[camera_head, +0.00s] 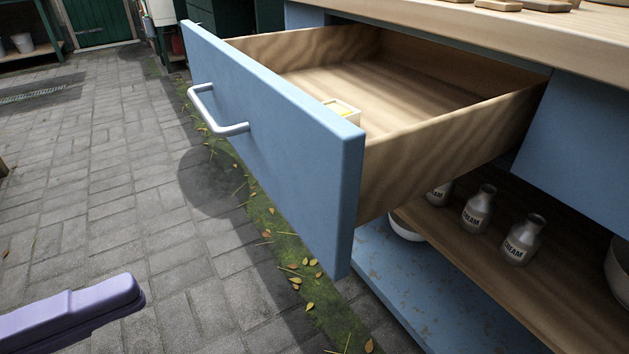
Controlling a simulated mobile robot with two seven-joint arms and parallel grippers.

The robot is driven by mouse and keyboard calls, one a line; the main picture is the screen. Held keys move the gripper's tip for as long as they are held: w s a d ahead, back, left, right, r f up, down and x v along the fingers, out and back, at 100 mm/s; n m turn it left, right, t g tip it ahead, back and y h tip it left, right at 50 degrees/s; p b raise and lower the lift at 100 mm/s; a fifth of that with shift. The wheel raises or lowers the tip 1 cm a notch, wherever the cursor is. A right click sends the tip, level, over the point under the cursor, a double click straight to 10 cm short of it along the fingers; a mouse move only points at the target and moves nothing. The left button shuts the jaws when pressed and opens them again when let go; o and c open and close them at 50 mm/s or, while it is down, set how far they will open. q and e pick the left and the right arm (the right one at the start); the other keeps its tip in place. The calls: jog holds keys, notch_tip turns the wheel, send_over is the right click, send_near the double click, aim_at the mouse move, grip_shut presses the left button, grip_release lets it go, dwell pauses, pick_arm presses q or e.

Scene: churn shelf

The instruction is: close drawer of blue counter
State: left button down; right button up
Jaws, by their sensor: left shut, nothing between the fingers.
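The blue counter (575,150) stands at the right with a wooden top. Its drawer (275,130) is pulled far out toward the left, with a blue front and pale wooden sides. A small light box (343,110) with something yellow lies in the drawer, partly hidden by the front. My left gripper (122,293), purple, is at the lower left, shut and empty. It is apart from the drawer, below and left of the handle in the picture. My right gripper is not in view.
Wooden pieces (498,5) lie on the countertop. A leafy, mossy strip (300,270) runs along the counter's foot. The paved floor (100,190) at the left is mostly clear.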

aim_at(322, 212)
pick_arm(q)
jog(key=b+x, duration=0.1)
jog(key=x, duration=1.3)
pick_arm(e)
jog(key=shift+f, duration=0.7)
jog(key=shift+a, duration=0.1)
